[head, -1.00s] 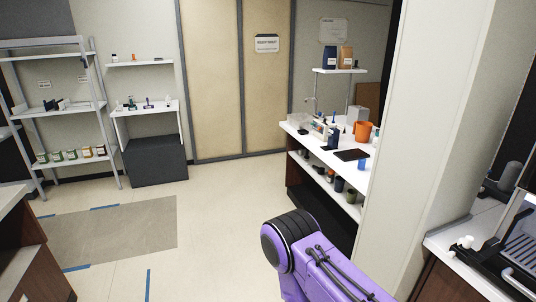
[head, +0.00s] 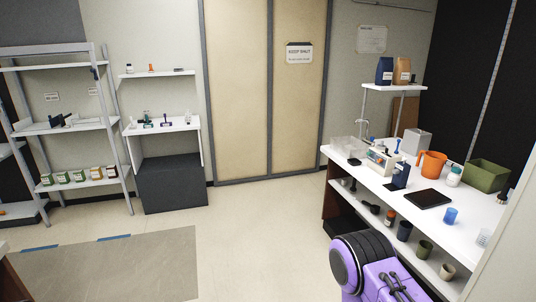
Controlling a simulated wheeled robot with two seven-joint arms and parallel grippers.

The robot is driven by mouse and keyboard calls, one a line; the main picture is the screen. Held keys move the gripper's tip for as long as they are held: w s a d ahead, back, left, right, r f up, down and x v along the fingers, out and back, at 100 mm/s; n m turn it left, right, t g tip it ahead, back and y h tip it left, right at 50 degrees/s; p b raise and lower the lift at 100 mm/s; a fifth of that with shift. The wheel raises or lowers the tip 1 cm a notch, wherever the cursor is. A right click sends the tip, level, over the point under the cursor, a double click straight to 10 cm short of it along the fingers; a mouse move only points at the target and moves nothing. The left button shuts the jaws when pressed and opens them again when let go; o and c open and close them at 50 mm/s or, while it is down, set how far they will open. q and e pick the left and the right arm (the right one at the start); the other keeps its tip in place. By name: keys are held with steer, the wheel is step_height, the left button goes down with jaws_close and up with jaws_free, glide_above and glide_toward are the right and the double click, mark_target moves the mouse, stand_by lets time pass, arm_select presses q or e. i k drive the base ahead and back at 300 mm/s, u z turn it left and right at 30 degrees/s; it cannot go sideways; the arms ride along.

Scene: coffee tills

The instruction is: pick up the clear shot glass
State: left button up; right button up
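A small clear ribbed-looking cup (head: 484,238) stands near the front right end of the white counter (head: 405,187), close to the wall edge. It may be the clear shot glass, but it is too small to be sure. A blue cup (head: 450,215) stands to its left. Neither of my grippers is in view. Only a purple and black link of my arm shows at the bottom right, in front of the counter's lower shelf.
The counter also holds an orange jug (head: 431,164), a green bin (head: 486,176), a black tray (head: 430,199) and a scale-like device (head: 381,160). Cups stand on its lower shelf. A wall edge rises at the far right. The floor (head: 262,235) left of the counter is clear.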

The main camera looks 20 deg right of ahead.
mark_target(485, 236)
steer(key=z, duration=0.65)
steer(key=i, duration=0.8)
steer(key=z, duration=1.45)
steer(key=i, duration=0.5)
steer(key=u, duration=1.25)
steer(key=i, duration=1.6)
steer(key=z, duration=3.4)
steer(key=i, duration=0.2)
steer(key=u, duration=0.15)
